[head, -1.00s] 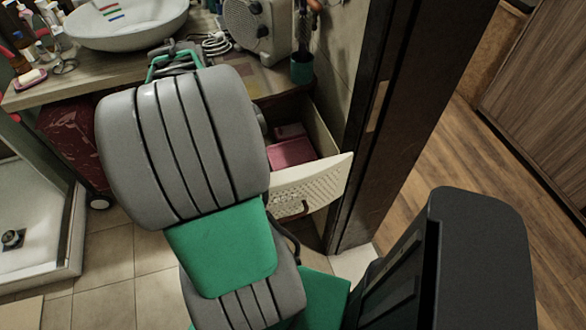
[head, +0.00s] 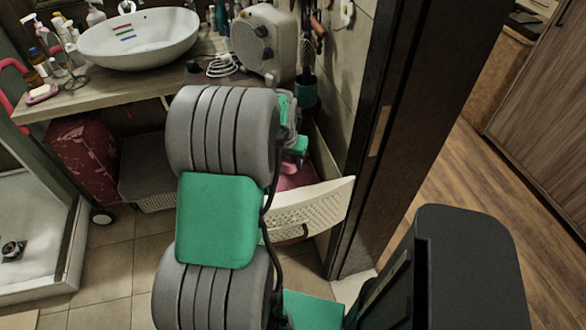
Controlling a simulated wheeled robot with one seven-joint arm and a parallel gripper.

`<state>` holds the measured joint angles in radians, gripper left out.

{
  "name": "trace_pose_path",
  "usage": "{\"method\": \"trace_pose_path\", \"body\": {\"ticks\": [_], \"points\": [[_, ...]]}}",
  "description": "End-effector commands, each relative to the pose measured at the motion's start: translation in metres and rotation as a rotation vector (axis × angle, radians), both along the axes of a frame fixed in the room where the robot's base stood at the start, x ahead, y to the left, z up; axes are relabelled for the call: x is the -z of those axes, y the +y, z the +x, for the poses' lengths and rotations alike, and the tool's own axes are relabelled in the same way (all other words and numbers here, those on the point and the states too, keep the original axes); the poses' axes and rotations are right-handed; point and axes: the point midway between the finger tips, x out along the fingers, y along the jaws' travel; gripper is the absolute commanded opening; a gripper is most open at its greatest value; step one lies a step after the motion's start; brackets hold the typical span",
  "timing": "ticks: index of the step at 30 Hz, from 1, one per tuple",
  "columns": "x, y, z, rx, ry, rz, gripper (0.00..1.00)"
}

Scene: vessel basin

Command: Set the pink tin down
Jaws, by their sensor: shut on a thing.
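My gripper (head: 293,140) is over the open drawer (head: 318,208), at the right end of the counter. Its green and grey end shows past my arm; its fingertips are mostly hidden. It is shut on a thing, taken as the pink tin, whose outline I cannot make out. A pink surface (head: 290,181) shows inside the drawer below my gripper, partly covered by my arm. I cannot tell whether it is the tin or something lying in the drawer.
A white basin (head: 139,37) stands on the wooden counter (head: 118,88), with bottles and a soap dish (head: 41,94) at left. A beige heater (head: 266,40) and a green cup (head: 306,93) stand at right. A dark door frame (head: 392,130) rises close to the drawer's right.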

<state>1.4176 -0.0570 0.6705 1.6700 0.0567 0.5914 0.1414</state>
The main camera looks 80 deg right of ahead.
Motion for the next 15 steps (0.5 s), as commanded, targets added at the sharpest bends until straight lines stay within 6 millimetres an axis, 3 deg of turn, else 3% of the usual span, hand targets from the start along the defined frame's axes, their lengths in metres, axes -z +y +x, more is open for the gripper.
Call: {"method": "trace_pose_path", "body": {"ticks": [5, 9, 15], "points": [[0.018, -0.005, -0.013, 0.002, 0.000, 0.003, 0.02], [0.043, -0.005, -0.011, 0.000, 0.000, 0.001, 0.02], [0.045, -0.005, -0.011, 0.000, 0.000, -0.001, 0.02]]}}
